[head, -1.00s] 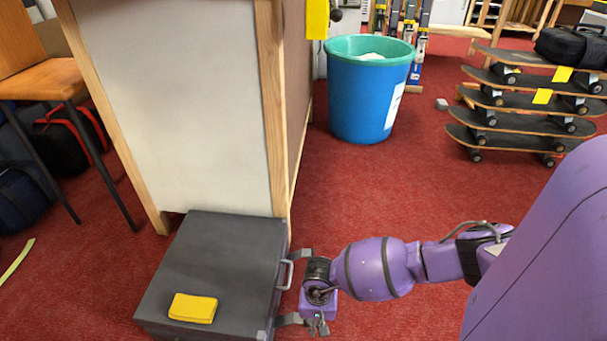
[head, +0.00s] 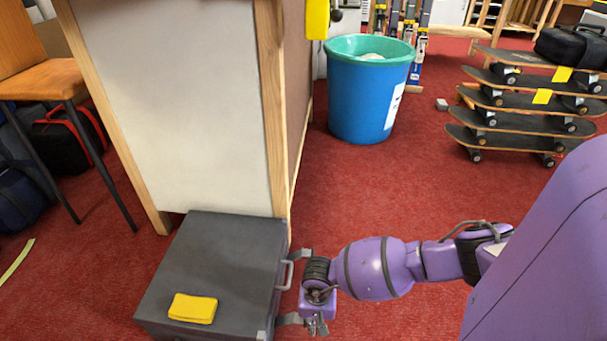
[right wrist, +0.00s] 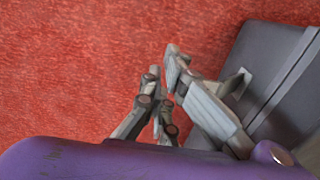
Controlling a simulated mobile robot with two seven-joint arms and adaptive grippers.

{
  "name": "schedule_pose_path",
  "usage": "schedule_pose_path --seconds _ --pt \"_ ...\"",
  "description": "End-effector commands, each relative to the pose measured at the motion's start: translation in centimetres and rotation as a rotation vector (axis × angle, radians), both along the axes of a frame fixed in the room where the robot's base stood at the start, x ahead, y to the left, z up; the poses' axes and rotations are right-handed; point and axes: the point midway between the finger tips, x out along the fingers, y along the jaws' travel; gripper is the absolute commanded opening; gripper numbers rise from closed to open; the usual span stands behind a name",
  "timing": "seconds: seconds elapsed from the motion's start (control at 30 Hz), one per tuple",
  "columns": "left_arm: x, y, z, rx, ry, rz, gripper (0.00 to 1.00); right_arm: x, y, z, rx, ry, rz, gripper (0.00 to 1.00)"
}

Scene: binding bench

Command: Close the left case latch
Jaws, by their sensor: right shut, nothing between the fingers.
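The dark grey case (head: 215,262) lies flat on the red carpet, its handle (head: 286,274) side facing right. Two grey latches stick out from that side: a far one (head: 300,254) and a near one (head: 289,319). I take the near one as the left latch. My right gripper (head: 318,325) is shut and empty, pointing down just right of the near latch; I cannot tell whether they touch. In the right wrist view my gripper's fingers (right wrist: 160,85) are together beside the case (right wrist: 268,62), with a grey flap on its side. My left gripper is out of view.
A yellow block (head: 193,308) lies on the case lid. A white cabinet with wooden edges (head: 170,100) stands right behind the case. A blue bin (head: 362,105) and stacked skateboards (head: 525,110) stand farther back. Carpet between the case and the bin is clear.

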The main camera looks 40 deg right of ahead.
Motion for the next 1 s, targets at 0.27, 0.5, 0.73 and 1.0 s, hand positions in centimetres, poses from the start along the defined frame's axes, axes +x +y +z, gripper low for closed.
schedule_pose_path --seconds 0.27,0.5,0.73,1.0 --pt "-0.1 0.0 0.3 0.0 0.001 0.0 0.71 0.7 0.5 0.8 0.001 -0.001 0.0 0.0" --pt "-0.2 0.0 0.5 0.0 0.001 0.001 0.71 1.1 0.9 1.4 0.001 -0.001 0.0 0.0" --pt "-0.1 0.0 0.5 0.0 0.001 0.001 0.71 1.2 1.0 1.5 0.001 -0.002 0.0 0.0" --pt "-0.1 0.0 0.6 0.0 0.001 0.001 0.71 1.4 1.2 1.6 0.001 -0.003 0.0 0.0"
